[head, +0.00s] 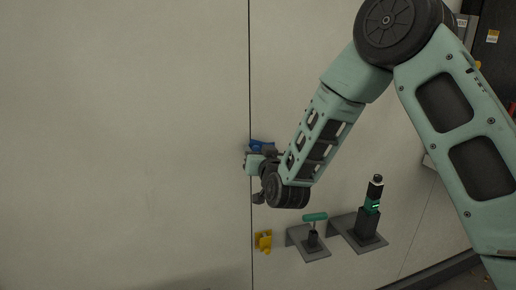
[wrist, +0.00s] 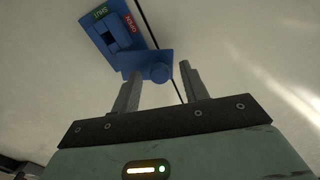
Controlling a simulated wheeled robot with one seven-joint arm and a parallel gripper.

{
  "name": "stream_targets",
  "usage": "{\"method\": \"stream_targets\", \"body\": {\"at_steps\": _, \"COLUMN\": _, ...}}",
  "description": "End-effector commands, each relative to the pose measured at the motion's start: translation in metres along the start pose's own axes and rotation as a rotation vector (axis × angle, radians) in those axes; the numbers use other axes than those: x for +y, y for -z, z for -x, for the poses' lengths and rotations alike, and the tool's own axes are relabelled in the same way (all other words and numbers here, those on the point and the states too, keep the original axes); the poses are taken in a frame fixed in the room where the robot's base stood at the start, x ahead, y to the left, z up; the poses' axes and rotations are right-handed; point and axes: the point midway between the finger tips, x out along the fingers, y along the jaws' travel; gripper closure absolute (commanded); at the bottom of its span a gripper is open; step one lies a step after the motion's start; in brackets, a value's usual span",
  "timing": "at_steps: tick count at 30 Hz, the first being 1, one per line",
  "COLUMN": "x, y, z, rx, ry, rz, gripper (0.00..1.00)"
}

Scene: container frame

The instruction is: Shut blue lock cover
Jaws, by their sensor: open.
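The blue lock cover (wrist: 148,66) shows in the wrist view at the upper left, a blue piece with a rounded knob at its lower end. Above it is a blue lock plate (wrist: 98,30) with a green SHUT label, a red OPEN label and a dark slot that is uncovered. In the head view the blue lock (head: 262,145) sits on the wall beside the vertical seam, partly hidden by my arm. My gripper (wrist: 160,85) is open, its two fingers apart just below the cover's knob. I cannot tell whether they touch it. In the head view my gripper (head: 252,165) is partly hidden.
A yellow lock part (head: 264,241) is on the wall below, by the seam (head: 251,60). To its right, a grey shelf holds a teal-handled tool (head: 315,218), and another holds a dark upright tool (head: 370,210). The wall left of the seam is bare.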

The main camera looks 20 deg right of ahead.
Motion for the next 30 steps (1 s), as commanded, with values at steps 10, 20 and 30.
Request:
{"method": "stream_targets", "body": {"at_steps": 10, "x": 0.000, "y": 0.000, "z": -0.001, "rx": 0.000, "ry": 0.000, "rz": 0.001, "gripper": 0.83}}
{"method": "stream_targets", "body": {"at_steps": 20, "x": 0.000, "y": -0.002, "z": 0.000, "rx": 0.001, "ry": 0.000, "rz": 0.014, "gripper": 1.00}}
{"method": "stream_targets", "body": {"at_steps": 30, "x": -0.001, "y": -0.014, "z": 0.000, "rx": 0.003, "ry": 0.002, "rz": 0.178, "gripper": 1.00}}
